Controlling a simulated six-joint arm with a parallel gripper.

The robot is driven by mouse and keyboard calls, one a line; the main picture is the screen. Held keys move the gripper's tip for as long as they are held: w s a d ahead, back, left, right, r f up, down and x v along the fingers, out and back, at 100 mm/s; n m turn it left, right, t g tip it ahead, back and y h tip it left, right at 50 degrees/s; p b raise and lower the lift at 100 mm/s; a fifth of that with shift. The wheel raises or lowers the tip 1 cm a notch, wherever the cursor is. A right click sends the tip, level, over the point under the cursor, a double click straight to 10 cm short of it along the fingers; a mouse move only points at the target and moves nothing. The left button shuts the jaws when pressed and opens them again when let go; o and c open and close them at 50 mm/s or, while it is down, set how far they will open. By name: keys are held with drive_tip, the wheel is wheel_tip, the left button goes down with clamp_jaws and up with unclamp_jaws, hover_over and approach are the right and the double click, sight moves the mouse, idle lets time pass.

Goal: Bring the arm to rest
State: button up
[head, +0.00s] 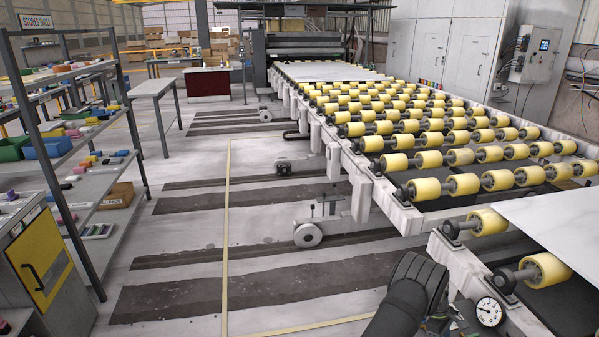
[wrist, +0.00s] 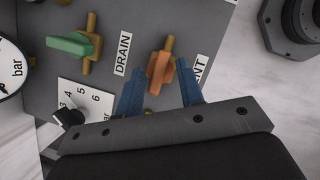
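My gripper (wrist: 160,72) shows in the wrist view with its two blue fingers spread apart. An orange valve handle (wrist: 157,76) on a brass stem lies in line with the gap between the fingertips, with clear space on both sides. I cannot tell how far beyond the tips it is. In the head view my dark arm rises at the bottom, right of centre, and the gripper itself cannot be made out.
The grey panel (wrist: 112,20) also bears a green handle (wrist: 70,44) beside a DRAIN label, a black-pointer dial (wrist: 68,116) and a pressure gauge (wrist: 8,72). A roller conveyor (head: 430,160) fills the right. A shelf (head: 85,185) stands left; open floor (head: 270,220) lies between.

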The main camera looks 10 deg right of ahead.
drive_tip(key=v, duration=1.5)
drive_tip(key=shift+r, duration=0.15)
drive_tip(key=shift+o, duration=1)
drive_tip(key=shift+d, duration=0.1)
drive_tip(key=o, duration=1.1)
drive_tip(key=d+r+m, duration=0.1)
drive_tip(key=d+r, duration=0.1)
drive_tip(key=r, duration=0.1)
drive_tip(key=d+r+m+t, duration=0.1)
drive_tip(key=d+r, duration=0.1)
drive_tip(key=d+r+m+t+h, duration=0.1)
drive_tip(key=d+r, duration=0.2)
drive_tip(key=shift+w+r, duration=0.15)
drive_tip(key=shift+r, duration=0.2)
drive_tip(key=shift+o, duration=0.7)
drive_tip(key=d+r+m+t+h, duration=0.1)
drive_tip(key=d+r+m+t, duration=0.1)
drive_tip(key=d+r, duration=0.3)
wheel_tip(320, 180, up, 3)
drive_tip(key=shift+s+d+m, duration=0.25)
drive_tip(key=shift+s+m, duration=0.1)
drive_tip(key=shift+m, duration=0.05)
drive_tip(key=x, duration=0.9)
drive_tip(key=shift+d+f, duration=0.15)
drive_tip(key=shift+d, duration=0.3)
drive_tip(key=v, duration=1)
drive_tip(key=shift+a, duration=0.15)
